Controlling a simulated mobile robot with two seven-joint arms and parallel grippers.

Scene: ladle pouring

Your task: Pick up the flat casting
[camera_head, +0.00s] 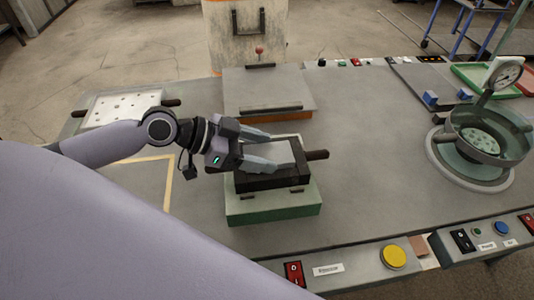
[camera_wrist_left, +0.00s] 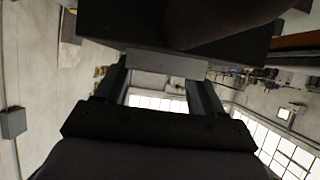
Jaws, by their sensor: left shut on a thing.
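The flat casting (camera_head: 277,151) is a light grey flat piece at the black mould block (camera_head: 272,181), which sits on a green base (camera_head: 272,210) at the table's middle. My left gripper (camera_head: 283,153) reaches in from the left, with one finger on each side of the casting, and is shut on it. In the left wrist view a grey piece (camera_wrist_left: 166,63) spans between the fingers, close beside a dark block (camera_wrist_left: 205,38). I cannot tell whether the casting is clear of the block. My right gripper is not in view.
A grey box with a brown lower edge (camera_head: 268,92) stands just behind. A white perforated plate (camera_head: 122,107) lies at the back left. A round pot with a gauge (camera_head: 487,137) stands right. A yellow button (camera_head: 394,257) is on the front edge. The table right of the mould is clear.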

